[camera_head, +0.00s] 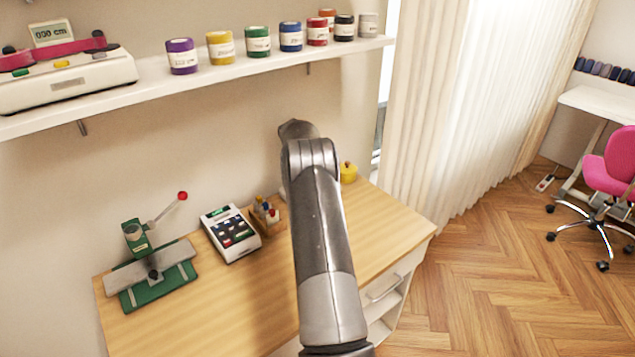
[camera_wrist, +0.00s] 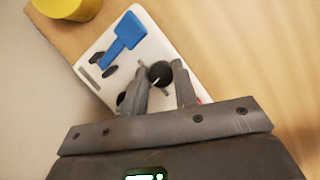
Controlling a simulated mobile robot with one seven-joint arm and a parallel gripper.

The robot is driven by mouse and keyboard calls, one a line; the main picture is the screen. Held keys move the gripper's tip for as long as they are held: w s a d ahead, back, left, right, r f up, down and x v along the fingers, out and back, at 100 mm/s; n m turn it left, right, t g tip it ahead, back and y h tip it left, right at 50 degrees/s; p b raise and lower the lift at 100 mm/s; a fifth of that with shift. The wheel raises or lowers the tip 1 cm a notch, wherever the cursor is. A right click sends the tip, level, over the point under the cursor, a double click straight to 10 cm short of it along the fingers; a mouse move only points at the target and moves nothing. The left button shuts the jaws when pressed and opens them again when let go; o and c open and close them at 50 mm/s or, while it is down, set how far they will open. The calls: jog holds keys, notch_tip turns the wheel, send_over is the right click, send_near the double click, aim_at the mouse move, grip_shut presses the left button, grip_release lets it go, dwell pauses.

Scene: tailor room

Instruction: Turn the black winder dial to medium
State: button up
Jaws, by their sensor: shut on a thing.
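The winder (camera_wrist: 108,82) is a white box with a blue part on top, seen in the wrist view on the wooden table. Its black dial (camera_wrist: 160,73) is a round knob between my fingertips. My gripper (camera_wrist: 162,76) is shut on the dial, one finger on each side. A second dark round part shows partly behind the left finger. Any setting marks around the dial are too small or hidden to read. In the head view my arm hides the winder and my gripper.
A yellow round object (camera_head: 348,172) stands beside the winder. Left of my arm on the table (camera_head: 190,325) are a wooden holder (camera_head: 266,216), a keypad device (camera_head: 232,235) and a green press (camera_head: 150,285).

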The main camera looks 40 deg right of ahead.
jog(key=shift+m, duration=0.6)
jog(key=shift+g, duration=0.3)
jog(key=o, duration=1)
jog(key=shift+w+r, duration=0.1)
jog(key=shift+r, duration=0.05)
jog(key=v, duration=1)
jog(key=shift+r, duration=0.3)
jog(key=shift+d, duration=0.15)
